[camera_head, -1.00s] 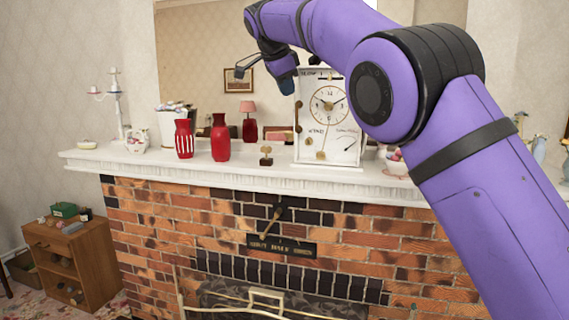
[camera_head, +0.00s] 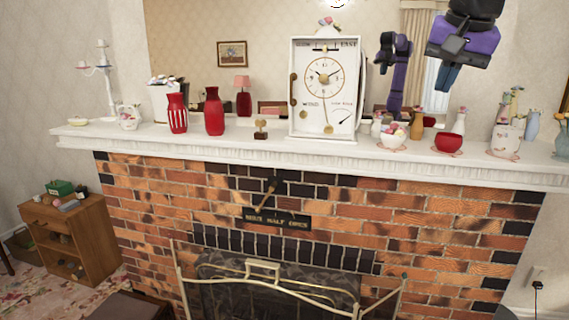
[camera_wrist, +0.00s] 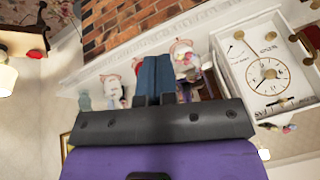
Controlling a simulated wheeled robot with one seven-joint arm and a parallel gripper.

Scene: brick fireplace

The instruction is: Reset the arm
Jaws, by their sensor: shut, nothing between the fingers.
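My gripper (camera_head: 447,78) hangs at the upper right of the head view, above the right part of the mantel. Its blue fingers point down and are shut, with nothing between them. In the wrist view the closed fingers (camera_wrist: 153,76) show at the middle, with mantel items behind them. A purple arm shape in the mirror (camera_head: 200,50) is my arm's reflection. The rest of my arm is out of the head view.
The white mantel (camera_head: 240,145) holds a white clock (camera_head: 318,125), red vases (camera_head: 214,112), a red bowl (camera_head: 448,142) and flower pots (camera_head: 505,140). The brick fireplace (camera_head: 400,205) has a metal screen (camera_head: 290,285). A wooden cabinet (camera_head: 95,240) stands at left.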

